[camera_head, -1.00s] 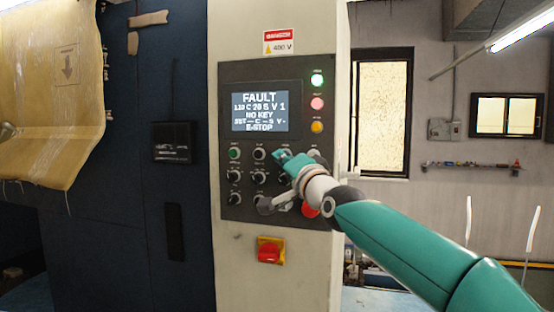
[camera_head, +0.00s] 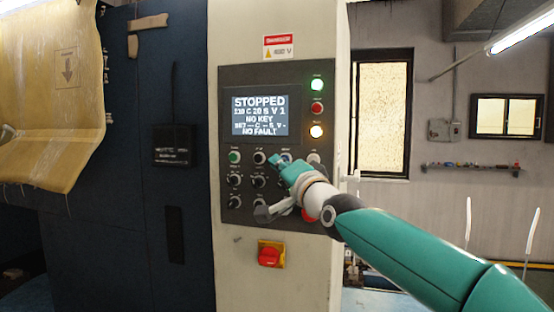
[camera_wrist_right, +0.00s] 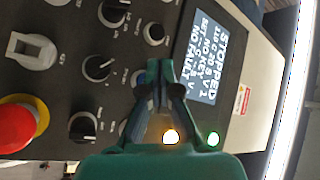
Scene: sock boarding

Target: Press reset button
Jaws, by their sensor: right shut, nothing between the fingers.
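The control panel (camera_head: 228,110) stands upright on a pale machine column. Its screen (camera_head: 259,115) reads STOPPED and NO FAULT. A bluish button (camera_head: 286,156) sits in the top row of controls; its label is too small to read. It also shows in the right wrist view (camera_wrist_right: 140,77), partly hidden beside my fingers. My right gripper (camera_head: 274,162) is shut and empty, with its fingertips at the panel's top control row, close by the bluish button. I cannot tell whether they touch it. The right wrist view shows the fingers (camera_wrist_right: 166,72) together. My left gripper is out of view.
A red mushroom button (camera_wrist_right: 15,125) sits low on the panel, partly behind my wrist in the head view. Black knobs (camera_head: 234,180) surround the gripper. A red rotary switch (camera_head: 270,256) is below the panel. Green, red and amber lamps (camera_head: 317,107) line the right side.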

